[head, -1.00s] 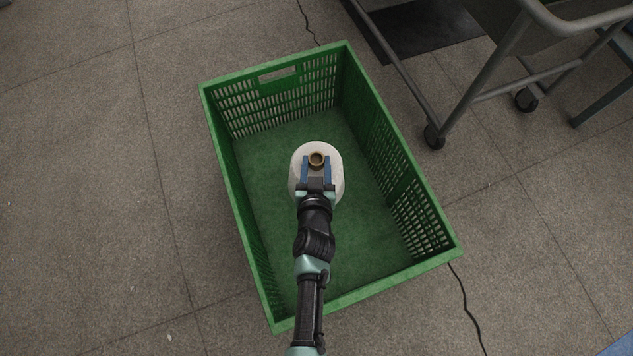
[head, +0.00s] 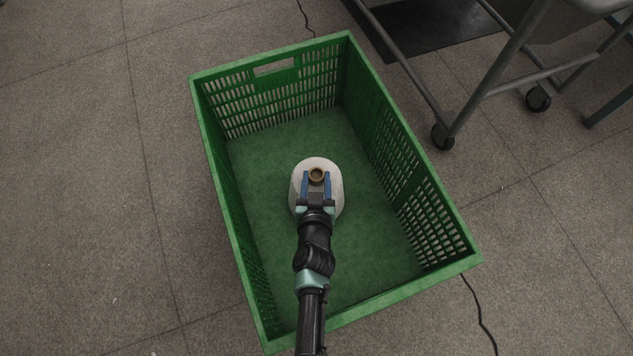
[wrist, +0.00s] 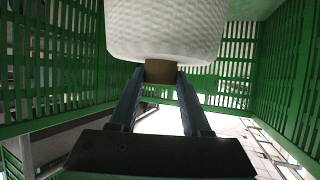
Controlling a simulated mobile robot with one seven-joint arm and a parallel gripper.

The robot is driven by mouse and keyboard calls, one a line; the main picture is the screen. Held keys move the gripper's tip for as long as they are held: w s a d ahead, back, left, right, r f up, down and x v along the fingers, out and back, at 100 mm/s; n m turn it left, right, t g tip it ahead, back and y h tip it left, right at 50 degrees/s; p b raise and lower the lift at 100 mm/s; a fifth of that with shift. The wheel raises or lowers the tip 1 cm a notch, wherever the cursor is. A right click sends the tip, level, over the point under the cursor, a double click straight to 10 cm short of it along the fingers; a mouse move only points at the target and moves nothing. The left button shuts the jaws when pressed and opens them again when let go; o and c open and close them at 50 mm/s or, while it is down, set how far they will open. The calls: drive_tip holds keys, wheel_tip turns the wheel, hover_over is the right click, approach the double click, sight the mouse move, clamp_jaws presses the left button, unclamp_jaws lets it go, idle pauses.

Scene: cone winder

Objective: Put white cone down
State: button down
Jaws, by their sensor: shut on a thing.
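The white cone (head: 334,196) is in the head view, inside the green crate (head: 208,118), over its floor. Its brown core tip (head: 316,175) faces up toward the head camera. My gripper (head: 316,180) is shut on this core tip, with one blue finger on each side. In the wrist view the white cone (wrist: 163,28) hangs beyond the fingers, and the brown core (wrist: 160,71) sits between the fingertips of my gripper (wrist: 160,78). Whether the cone's base touches the crate floor cannot be told. The crate holds no other cone that I can see.
The crate walls are slatted and stand around my gripper on all sides. A grey wheeled cart frame (head: 497,80) stands at the upper right, with a caster (head: 443,137) near the crate. A black cable (head: 477,312) lies on the floor at the right. Bare crate floor (head: 270,150) surrounds the cone.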

drive_tip(key=shift+w, duration=0.15)
drive_tip(key=shift+f, duration=0.15)
drive_tip(key=shift+c, duration=1.8)
unclamp_jaws()
drive_tip(key=shift+f, duration=0.1)
